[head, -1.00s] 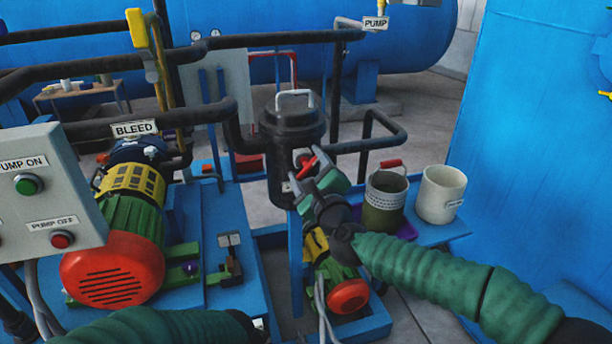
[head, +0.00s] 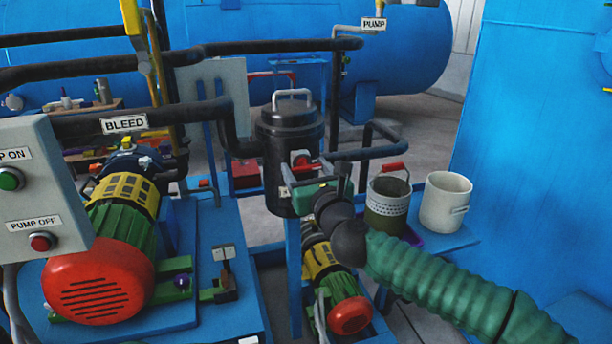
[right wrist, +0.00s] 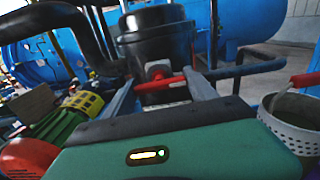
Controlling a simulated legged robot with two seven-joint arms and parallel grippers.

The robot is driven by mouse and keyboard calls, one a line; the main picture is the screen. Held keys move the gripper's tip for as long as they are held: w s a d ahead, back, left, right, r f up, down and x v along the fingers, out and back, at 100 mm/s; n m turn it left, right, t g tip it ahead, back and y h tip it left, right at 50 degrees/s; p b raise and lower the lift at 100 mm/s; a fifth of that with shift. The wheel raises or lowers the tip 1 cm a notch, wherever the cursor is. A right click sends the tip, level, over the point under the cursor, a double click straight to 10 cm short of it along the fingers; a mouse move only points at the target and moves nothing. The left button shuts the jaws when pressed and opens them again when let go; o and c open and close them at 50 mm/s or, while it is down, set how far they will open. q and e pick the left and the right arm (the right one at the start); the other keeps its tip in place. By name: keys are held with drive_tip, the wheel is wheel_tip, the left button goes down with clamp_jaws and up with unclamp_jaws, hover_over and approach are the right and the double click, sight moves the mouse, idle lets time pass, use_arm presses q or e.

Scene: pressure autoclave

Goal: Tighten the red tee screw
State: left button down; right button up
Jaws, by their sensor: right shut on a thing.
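The black lidded canister (head: 287,130) stands upright mid-view in the head view, with a metal handle on its lid. My right gripper (head: 304,178) is at the canister's front, shut on the tee screw. The green gripper body hides the canister's lower front. My left gripper is not in view.
A perforated green-grey pot (head: 388,205) with a red handle and a white bucket (head: 445,202) stand on a blue shelf close right of my right gripper. Black pipes (head: 370,152) pass beside the canister. A red-ended pump (head: 350,315) sits below; a control box (head: 35,190) is at left.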

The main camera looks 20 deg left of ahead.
drive_tip(key=shift+f+m, duration=0.2)
drive_tip(key=shift+m, duration=0.1)
drive_tip(key=o, duration=1.4)
drive_tip(key=shift+w+a, duration=0.1)
drive_tip(key=shift+c, duration=0.2)
drive_tip(key=shift+r, duration=0.1)
drive_tip(key=shift+d, duration=0.2)
drive_tip(key=v, duration=1.6)
drive_tip(key=shift+s, duration=0.35)
drive_tip(key=shift+d, duration=0.1)
